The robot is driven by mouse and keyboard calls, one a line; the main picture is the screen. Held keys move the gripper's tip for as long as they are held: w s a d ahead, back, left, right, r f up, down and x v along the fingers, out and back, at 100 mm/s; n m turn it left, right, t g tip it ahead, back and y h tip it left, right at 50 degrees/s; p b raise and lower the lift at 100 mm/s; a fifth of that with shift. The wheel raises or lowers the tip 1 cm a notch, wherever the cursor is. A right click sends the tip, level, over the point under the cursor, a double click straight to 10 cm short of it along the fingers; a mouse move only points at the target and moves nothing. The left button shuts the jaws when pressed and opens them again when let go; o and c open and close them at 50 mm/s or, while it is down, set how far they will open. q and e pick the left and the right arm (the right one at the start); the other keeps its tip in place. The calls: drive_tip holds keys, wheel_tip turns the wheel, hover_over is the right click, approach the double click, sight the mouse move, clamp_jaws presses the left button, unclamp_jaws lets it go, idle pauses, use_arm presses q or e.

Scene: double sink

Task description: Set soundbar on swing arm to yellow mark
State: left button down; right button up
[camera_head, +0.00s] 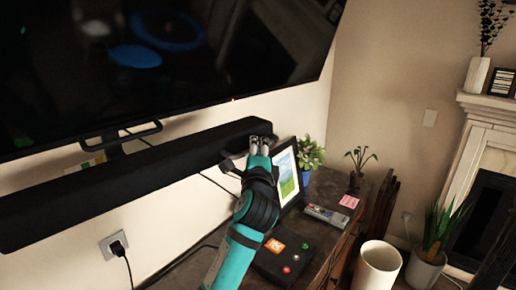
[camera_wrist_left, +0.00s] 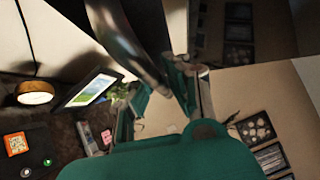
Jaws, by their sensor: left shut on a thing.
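The long black soundbar (camera_head: 130,175) hangs below the wall screen and runs from the lower left up to its right end. My left gripper (camera_head: 259,145) is at that right end, its fingers shut on the soundbar. In the left wrist view my left gripper (camera_wrist_left: 160,100) shows its teal fingers beside a dark bar-like shape, partly blurred. A dark metal bracket (camera_head: 150,131) shows between the screen and the soundbar. Small coloured patches (camera_head: 93,161) show behind the soundbar; I cannot tell if one is the yellow mark. My right gripper is not in view.
A large dark screen (camera_head: 160,60) is above the soundbar. Below are a cabinet with a picture frame (camera_head: 284,175), a plant (camera_head: 308,155), a remote (camera_head: 326,216) and a black button box (camera_head: 284,258). A white bin (camera_head: 377,270) and fireplace stand right.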

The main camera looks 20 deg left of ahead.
use_arm(q)
drive_tip(key=shift+a+f, duration=0.1)
drive_tip(key=shift+f, duration=0.1)
drive_tip(key=w+a+n+g+y+b, duration=0.1)
drive_tip(key=w+a+y, duration=0.1)
drive_tip(key=shift+w+a, duration=0.3)
drive_tip(key=shift+w, duration=0.05)
drive_tip(key=c, duration=1.7)
unclamp_jaws()
drive_tip(key=shift+f, duration=0.1)
drive_tip(key=o, duration=0.4)
drive_tip(key=shift+s+d+r, duration=0.2)
drive_tip(key=shift+s+d, duration=0.05)
drive_tip(key=shift+s, duration=0.05)
drive_tip(key=shift+c, duration=0.2)
drive_tip(key=v, duration=1.2)
